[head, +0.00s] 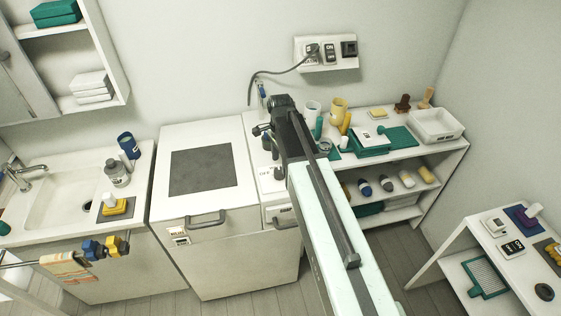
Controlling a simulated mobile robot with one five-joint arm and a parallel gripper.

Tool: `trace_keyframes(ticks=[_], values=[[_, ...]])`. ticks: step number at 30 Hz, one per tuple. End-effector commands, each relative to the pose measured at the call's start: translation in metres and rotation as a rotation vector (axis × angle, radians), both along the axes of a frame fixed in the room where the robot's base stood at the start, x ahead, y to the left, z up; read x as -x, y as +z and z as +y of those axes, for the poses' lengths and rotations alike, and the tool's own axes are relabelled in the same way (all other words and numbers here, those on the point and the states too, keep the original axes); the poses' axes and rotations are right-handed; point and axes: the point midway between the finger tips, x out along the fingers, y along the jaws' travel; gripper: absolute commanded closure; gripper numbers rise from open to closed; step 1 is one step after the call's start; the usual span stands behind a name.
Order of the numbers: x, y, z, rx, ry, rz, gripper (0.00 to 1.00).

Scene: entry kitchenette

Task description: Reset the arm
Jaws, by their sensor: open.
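My arm (335,240) reaches from the bottom of the head view up and slightly left, toward the back wall. My gripper (262,131) is at its far end, small and dark, above the narrow white counter section right of the dark-topped unit. The gripper is open, and I see nothing held in it. My arm hides part of the counter and the drawer fronts behind it.
A wall panel with sockets (326,54) and a dark cable is close behind my gripper. Right of my arm, a shelf unit (455,146) holds bottles, cups and a white tray (436,126). A sink (65,200) is left. A small side table (470,238) stands at right.

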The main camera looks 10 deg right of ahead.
Motion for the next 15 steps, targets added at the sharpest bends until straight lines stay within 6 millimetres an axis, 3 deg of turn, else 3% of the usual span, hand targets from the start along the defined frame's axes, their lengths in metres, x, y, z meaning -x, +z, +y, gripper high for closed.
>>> trace_keyframes(ticks=[1, 3, 15], values=[[-0.0001, 0.0192, 0.0000, 0.000, 0.000, 0.000, 0.40], [-0.0001, 0.0265, 0.0001, 0.000, 0.000, 0.000, 0.40], [0.0000, 0.0259, 0.0003, 0.000, 0.000, 0.000, 0.40]])
